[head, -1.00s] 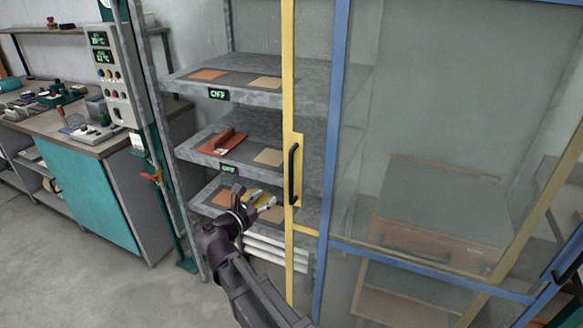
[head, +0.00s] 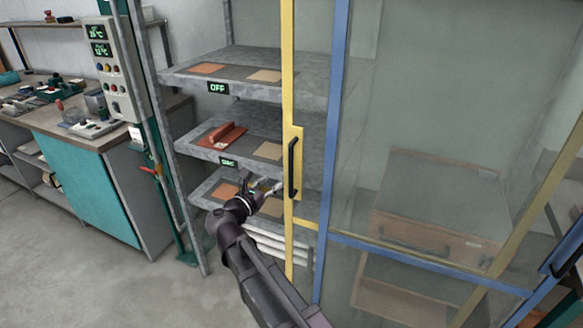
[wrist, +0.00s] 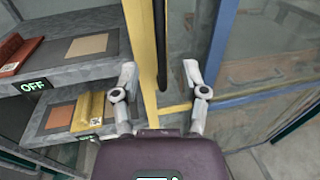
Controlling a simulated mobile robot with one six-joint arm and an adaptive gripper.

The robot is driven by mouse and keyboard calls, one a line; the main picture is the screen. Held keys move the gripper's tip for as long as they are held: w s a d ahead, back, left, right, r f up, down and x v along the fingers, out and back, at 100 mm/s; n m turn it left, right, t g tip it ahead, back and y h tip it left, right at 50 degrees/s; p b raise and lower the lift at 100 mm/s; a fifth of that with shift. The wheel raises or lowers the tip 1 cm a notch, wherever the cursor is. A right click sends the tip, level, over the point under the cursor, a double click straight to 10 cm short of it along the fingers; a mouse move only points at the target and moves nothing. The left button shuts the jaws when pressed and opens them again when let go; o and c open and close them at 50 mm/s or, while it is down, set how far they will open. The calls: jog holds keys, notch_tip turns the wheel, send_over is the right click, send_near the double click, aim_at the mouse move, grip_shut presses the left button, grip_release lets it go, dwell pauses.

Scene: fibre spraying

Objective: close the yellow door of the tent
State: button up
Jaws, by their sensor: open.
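The yellow door (head: 288,90) of the tent stands with its upright edge partway across the front, leaving the shelves to its left uncovered. Its black vertical handle (head: 293,168) is on that edge; the handle also shows in the wrist view (wrist: 161,45). My gripper (head: 267,187) is open and empty, just left of the handle in the head view. In the wrist view my gripper (wrist: 157,70) has one finger on each side of the yellow edge and handle in the picture. I cannot tell whether it touches them.
A blue frame (head: 338,130) stands right of the yellow edge, with see-through panels. Grey shelves (head: 300,68) with OFF signs are on the left. The middle shelf holds a reddish-brown block (head: 222,135). A workbench (head: 90,190) with a teal front stands further left. Bare floor lies in front.

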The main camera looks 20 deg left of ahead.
aim_at(290, 168)
jog(key=x, duration=1)
jog(key=shift+c, duration=0.2)
grip_shut()
